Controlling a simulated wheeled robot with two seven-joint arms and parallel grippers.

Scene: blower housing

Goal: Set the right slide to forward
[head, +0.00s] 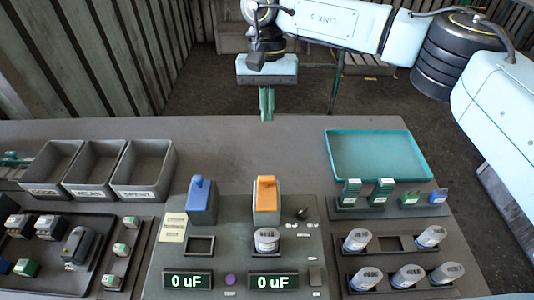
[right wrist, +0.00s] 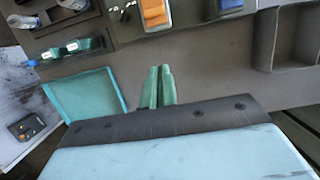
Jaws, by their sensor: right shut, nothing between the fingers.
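The right slide seems to be the orange-topped block (head: 267,193) on the grey control panel (head: 230,240). A similar block with a blue top (head: 200,193) stands to its left. The orange block also shows at the top of the right wrist view (right wrist: 154,12). My right gripper (head: 267,118) is beyond the table's far edge, in line with the orange block and well apart from it. Its green fingers (right wrist: 160,88) are together and empty. A small teal piece at the head view's left edge may be part of my left gripper; its fingers cannot be made out.
A cylinder (head: 266,240) sits in a socket below the orange block. Two displays read 0 uF. Grey bins (head: 143,170) stand left, a teal tray (head: 376,155) and racks of parts (head: 400,282) right. The table's far strip (head: 240,150) is clear.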

